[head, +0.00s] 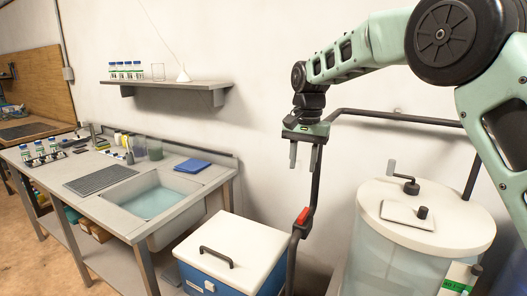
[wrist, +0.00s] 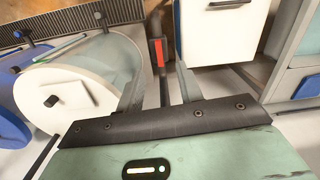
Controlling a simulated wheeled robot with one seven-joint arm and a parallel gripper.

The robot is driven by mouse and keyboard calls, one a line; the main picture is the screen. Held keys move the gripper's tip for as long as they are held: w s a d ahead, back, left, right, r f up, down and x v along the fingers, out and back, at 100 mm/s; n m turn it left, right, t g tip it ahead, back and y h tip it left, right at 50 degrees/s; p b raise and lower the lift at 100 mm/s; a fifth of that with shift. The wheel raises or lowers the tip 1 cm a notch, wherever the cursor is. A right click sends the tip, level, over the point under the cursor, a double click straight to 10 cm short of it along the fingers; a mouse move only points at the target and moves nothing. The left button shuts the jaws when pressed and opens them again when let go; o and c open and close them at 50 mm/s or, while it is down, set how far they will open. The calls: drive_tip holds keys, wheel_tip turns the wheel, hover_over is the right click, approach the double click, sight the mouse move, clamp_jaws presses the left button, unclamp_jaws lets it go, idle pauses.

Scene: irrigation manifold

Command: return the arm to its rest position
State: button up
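My gripper (head: 302,164) hangs from my green arm in front of the white wall, fingers pointing down. In the wrist view its two fingers (wrist: 160,72) stand apart with nothing between them. The gripper is open and empty. In the head view it hangs in front of or beside a black pipe, above a red-marked part (head: 303,215); I cannot tell the exact distance. The red part also shows beyond the fingers in the wrist view (wrist: 157,52).
A lidded translucent tank (head: 370,240) stands at right. A blue cooler with white lid (head: 238,248) stands below left of the gripper. Further left is a bench with a sink (head: 150,200). A shelf (head: 178,84) holds bottles and a funnel. The wall area left of my gripper is clear.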

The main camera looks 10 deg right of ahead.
drive_tip(key=s+a+f+n+y, duration=0.1)
drive_tip(key=s+a+n, duration=0.3)
drive_tip(key=s, duration=0.8)
drive_tip(key=s+a+f+n, duration=0.1)
drive_tip(key=s+a+n, duration=0.3)
drive_tip(key=s, duration=0.7)
drive_tip(key=s+d+f+n, duration=0.2)
drive_tip(key=s+n, duration=0.1)
drive_tip(key=s, duration=0.5)
drive_tip(key=s+d+f+n, duration=0.1)
drive_tip(key=s+f+n, duration=0.1)
drive_tip(key=s, duration=0.6)
drive_tip(key=shift+s+d+f+n+h, duration=0.35)
drive_tip(key=shift+s+f+n+h, duration=0.05)
drive_tip(key=shift+f, duration=0.4)
drive_tip(key=shift+d, duration=0.1)
